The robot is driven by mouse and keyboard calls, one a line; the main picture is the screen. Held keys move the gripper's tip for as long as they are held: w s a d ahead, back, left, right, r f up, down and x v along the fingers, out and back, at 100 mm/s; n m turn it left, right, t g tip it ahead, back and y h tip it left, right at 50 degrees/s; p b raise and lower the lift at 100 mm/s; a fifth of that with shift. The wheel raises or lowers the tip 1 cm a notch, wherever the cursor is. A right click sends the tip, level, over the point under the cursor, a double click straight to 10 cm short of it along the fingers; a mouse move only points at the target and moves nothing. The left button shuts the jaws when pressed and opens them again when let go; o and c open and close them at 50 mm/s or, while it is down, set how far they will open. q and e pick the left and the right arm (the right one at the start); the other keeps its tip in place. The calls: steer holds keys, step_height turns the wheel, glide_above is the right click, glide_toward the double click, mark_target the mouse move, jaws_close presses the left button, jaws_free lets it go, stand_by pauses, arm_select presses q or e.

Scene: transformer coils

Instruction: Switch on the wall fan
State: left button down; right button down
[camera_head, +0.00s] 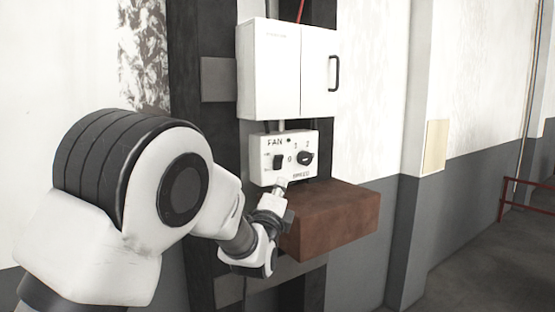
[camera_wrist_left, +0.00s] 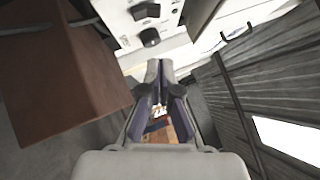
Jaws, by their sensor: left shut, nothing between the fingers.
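The white fan control box (camera_head: 266,146) is on the wall, marked "FAN". On its face are a black switch (camera_head: 279,162) at the left and a black rotary knob (camera_head: 305,158) at the right with numbers around it. My left gripper (camera_head: 281,186) is shut and empty, with its tips at the lower edge of the box in the head view; I cannot tell if they touch it. In the left wrist view the gripper (camera_wrist_left: 160,66) points toward the box face (camera_wrist_left: 122,28), where two black controls show beyond the fingertips. My right gripper is not in view. No fan shows.
A white two-door cabinet (camera_head: 268,70) with a black handle (camera_head: 335,73) hangs above the box. A brown block (camera_head: 340,215) juts out just below it, close to my left wrist; it also shows in the left wrist view (camera_wrist_left: 60,85). A red railing (camera_head: 525,184) stands far right.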

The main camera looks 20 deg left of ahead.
mark_target(281, 157)
arm_select(q)
steer(key=w+a+r+p, duration=0.1)
steer(key=w, duration=0.1)
steer(key=w+a+r+p, duration=0.1)
steer(key=w+p, duration=0.1)
steer(key=w, duration=0.1)
steer(key=w+a+r+p, duration=0.1)
steer(key=w, duration=0.1)
steer(key=shift+w+r+p, duration=0.2)
steer(key=shift+w+p, duration=0.2)
steer(key=shift+w+a+f, duration=0.1)
steer(key=shift+a, duration=0.2)
steer(key=shift+d, duration=0.15)
